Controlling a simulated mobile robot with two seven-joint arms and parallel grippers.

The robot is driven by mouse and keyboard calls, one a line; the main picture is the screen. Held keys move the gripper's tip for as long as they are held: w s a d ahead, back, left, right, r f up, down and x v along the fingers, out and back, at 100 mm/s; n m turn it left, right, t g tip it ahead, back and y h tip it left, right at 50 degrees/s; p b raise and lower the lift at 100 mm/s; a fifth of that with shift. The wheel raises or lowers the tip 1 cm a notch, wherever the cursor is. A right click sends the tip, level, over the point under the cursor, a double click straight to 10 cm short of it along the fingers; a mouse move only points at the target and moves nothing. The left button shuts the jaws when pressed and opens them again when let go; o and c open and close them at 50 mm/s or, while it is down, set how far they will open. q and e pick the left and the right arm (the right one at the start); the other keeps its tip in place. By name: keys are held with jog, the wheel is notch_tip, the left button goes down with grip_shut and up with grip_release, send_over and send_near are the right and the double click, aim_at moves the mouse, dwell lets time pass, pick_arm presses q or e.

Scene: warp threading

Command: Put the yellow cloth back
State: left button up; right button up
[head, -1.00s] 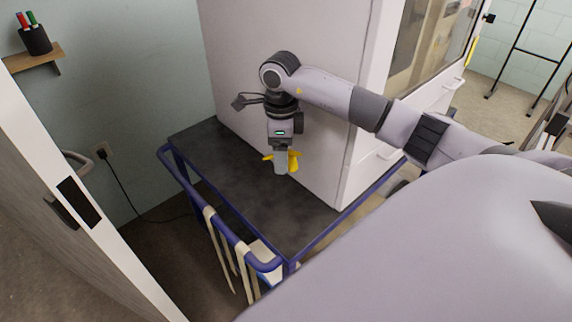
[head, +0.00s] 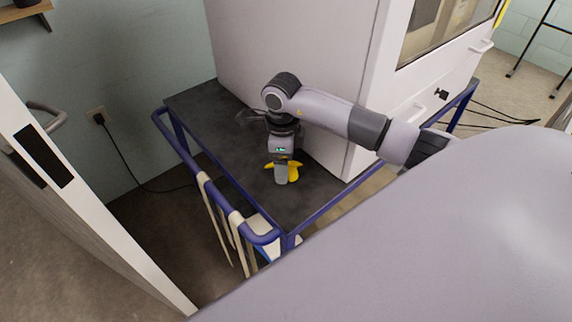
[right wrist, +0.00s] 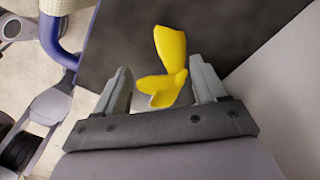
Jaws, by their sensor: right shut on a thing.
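The yellow cloth (head: 294,171) is a small, folded, bright piece. My right gripper (head: 281,178) is shut on it, pointing down over the dark top of the blue-railed cart (head: 225,140). In the right wrist view the cloth (right wrist: 170,48) sticks out past the two grey fingers of the right gripper (right wrist: 160,80), with the dark cart top behind it. I cannot tell whether the cloth touches the cart top. My left gripper is not in view.
A tall pale cabinet (head: 290,60) stands at the back right of the cart top, close beside my right arm. Beige straps (head: 236,228) hang on the blue rail (head: 185,152). A door (head: 75,200) is at the left. The left part of the cart top is clear.

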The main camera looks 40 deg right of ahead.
jog(key=shift+f, duration=0.4)
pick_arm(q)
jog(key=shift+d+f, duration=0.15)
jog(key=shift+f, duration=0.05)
pick_arm(e)
jog(key=shift+r, duration=0.1)
jog(key=o, duration=1)
